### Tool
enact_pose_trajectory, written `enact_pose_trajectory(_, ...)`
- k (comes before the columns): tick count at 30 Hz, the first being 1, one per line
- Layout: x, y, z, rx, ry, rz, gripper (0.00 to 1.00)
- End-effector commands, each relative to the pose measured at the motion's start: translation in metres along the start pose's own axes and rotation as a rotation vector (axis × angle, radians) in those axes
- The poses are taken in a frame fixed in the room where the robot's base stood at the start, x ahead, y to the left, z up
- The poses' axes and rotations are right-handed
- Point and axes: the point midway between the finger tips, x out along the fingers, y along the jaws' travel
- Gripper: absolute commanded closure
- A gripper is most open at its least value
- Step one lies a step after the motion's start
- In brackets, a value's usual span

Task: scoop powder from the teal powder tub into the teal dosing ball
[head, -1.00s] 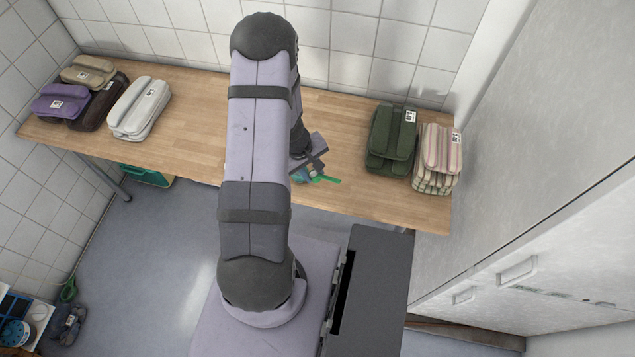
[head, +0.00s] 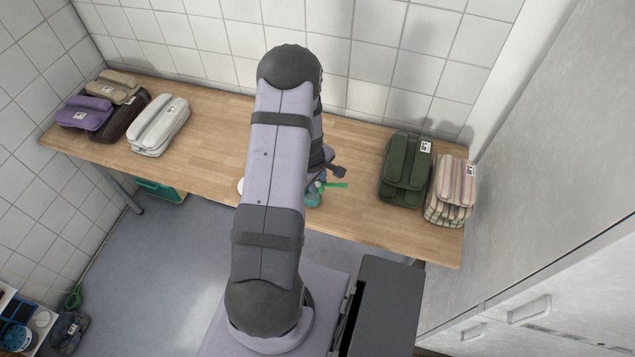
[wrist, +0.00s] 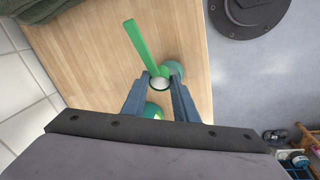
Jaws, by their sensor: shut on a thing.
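My gripper (wrist: 160,75) points down over the wooden table, its jaws closed on the green scoop. The scoop's long bright green handle (wrist: 138,42) sticks out to the upper left in the wrist view; it also shows right of my arm in the head view (head: 334,185). White powder (wrist: 160,83) shows between the fingertips; I cannot tell whether it lies in the scoop or in a container beneath. A teal rounded thing (wrist: 172,62) shows beside the right fingertip, and another teal-green thing (wrist: 153,109) lies between the fingers. I cannot tell which is the tub and which the dosing ball.
A green folded bundle (head: 405,170) and a striped one (head: 451,190) are on the table's right end. White (head: 158,126), purple (head: 85,113) and other bundles are at the left. A white round edge (head: 240,186) peeks out beside my arm. The table's front edge is close.

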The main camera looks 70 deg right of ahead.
Motion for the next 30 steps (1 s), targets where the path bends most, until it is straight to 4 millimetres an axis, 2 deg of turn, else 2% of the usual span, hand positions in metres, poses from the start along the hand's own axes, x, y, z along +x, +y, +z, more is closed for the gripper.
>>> enact_pose_trajectory(30,0.0038,-0.0018,-0.0032,-0.021,-0.084,0.043,0.94)
